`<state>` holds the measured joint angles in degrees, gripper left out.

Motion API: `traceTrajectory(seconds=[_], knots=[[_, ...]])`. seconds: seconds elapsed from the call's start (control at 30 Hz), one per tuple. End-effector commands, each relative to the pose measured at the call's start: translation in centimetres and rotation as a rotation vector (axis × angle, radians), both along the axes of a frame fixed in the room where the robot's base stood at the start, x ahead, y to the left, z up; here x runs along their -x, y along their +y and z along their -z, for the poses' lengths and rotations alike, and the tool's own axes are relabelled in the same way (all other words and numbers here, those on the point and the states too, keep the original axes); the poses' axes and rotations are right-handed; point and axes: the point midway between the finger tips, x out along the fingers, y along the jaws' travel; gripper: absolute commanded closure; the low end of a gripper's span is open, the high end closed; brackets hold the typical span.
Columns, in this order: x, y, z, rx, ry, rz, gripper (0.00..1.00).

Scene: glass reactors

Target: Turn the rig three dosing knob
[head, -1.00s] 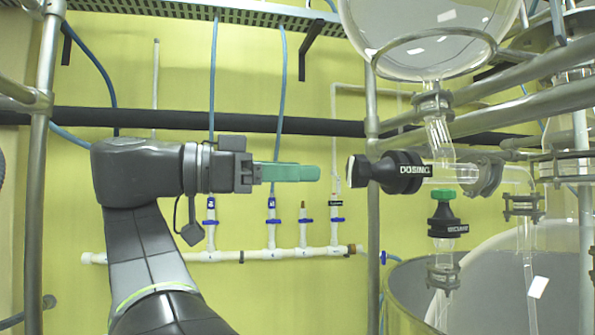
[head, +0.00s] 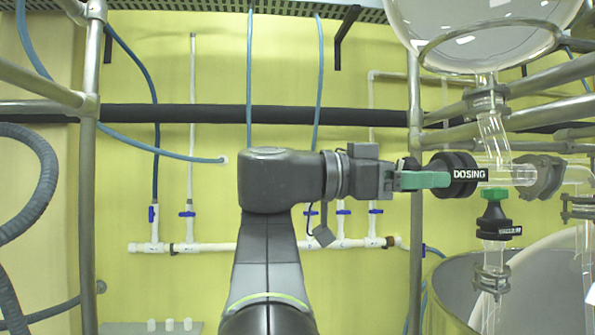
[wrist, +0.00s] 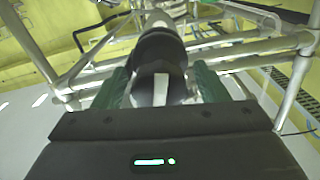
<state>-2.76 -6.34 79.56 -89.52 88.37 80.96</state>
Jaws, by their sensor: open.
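The dosing knob (head: 460,174) is a black ribbed knob with a white "DOSING" label, on a horizontal glass tube below the round glass vessel. My gripper (head: 440,179) has green fingers and is at the knob's left end, with a fingertip overlapping it in the head view. In the wrist view the knob (wrist: 160,60) lies ahead between the two green fingers (wrist: 160,85), which are apart on either side of it. Whether either finger touches the knob cannot be told.
A second black valve with a green top (head: 496,215) hangs just below right. A metal upright (head: 415,230) stands close to my gripper. The round glass vessel (head: 480,25) is above, and a large open vessel (head: 450,285) below. White pipes with blue valves (head: 270,246) run along the yellow wall.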

Motion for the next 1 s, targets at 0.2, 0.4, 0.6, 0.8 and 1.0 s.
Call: traceTrajectory(seconds=[0.2, 0.4, 0.6, 0.8, 1.0], knots=[[-0.02, -0.56, 0.02, -0.001, 0.000, 0.000, 0.33], [-0.03, -0.55, 0.04, -0.001, 0.000, 0.000, 0.33], [-0.04, -0.53, 0.03, 0.000, 0.000, 0.000, 0.71], [-0.04, -0.53, 0.04, 0.000, 0.004, 0.000, 0.78], [-0.03, -0.53, 0.08, 0.004, 0.050, 0.000, 0.78]])
